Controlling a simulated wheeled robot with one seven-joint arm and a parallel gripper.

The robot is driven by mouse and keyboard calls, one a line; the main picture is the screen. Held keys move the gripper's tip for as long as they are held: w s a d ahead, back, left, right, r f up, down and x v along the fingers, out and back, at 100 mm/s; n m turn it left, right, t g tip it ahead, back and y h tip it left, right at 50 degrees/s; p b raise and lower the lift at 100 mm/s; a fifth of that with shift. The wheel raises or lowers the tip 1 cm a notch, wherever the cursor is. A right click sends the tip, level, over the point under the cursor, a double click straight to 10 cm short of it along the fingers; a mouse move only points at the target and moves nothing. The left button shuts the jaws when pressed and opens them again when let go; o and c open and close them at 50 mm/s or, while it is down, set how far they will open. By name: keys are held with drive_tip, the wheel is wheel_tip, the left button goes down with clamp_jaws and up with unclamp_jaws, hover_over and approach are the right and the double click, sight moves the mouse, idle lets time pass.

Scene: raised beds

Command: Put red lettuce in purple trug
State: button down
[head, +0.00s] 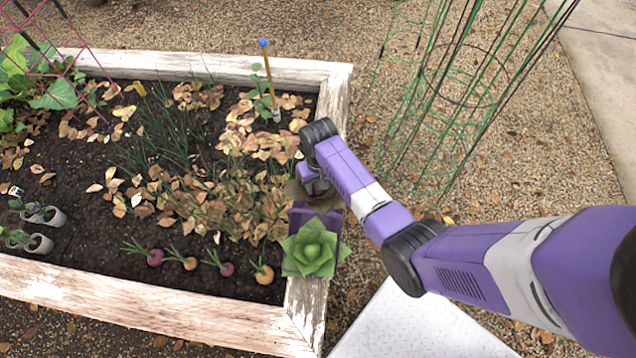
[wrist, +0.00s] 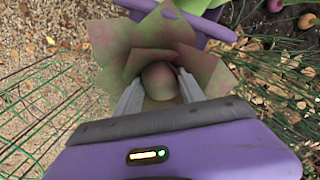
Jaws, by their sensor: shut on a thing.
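The red lettuce (wrist: 160,45), with dull red and green leaves, is between the two fingers of my gripper (wrist: 161,88) in the wrist view. My gripper is shut on it. In the head view my gripper (head: 311,187) is over the right edge of the raised bed, and the arm hides most of the lettuce. The purple trug (head: 300,214) stands on that edge, just nearer than the gripper; a green lettuce (head: 311,251) covers much of it. In the wrist view the trug (wrist: 214,28) shows behind the red lettuce's leaves; I cannot tell the height between them.
The raised bed's whitewashed frame (head: 130,300) encloses dark soil with several root vegetables (head: 192,263), dry leaves and two small grey pots (head: 40,243). A blue-topped stake (head: 268,75) stands at the far corner. Green wire cages (head: 450,110) stand on the gravel at right.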

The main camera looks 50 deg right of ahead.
wheel_tip(320, 180, down, 10)
drive_tip(key=b, duration=0.9)
drive_tip(key=c, duration=0.6)
unclamp_jaws()
drive_tip(key=shift+r, duration=0.1)
wheel_tip(320, 180, up, 12)
drive_tip(key=p, duration=1.2)
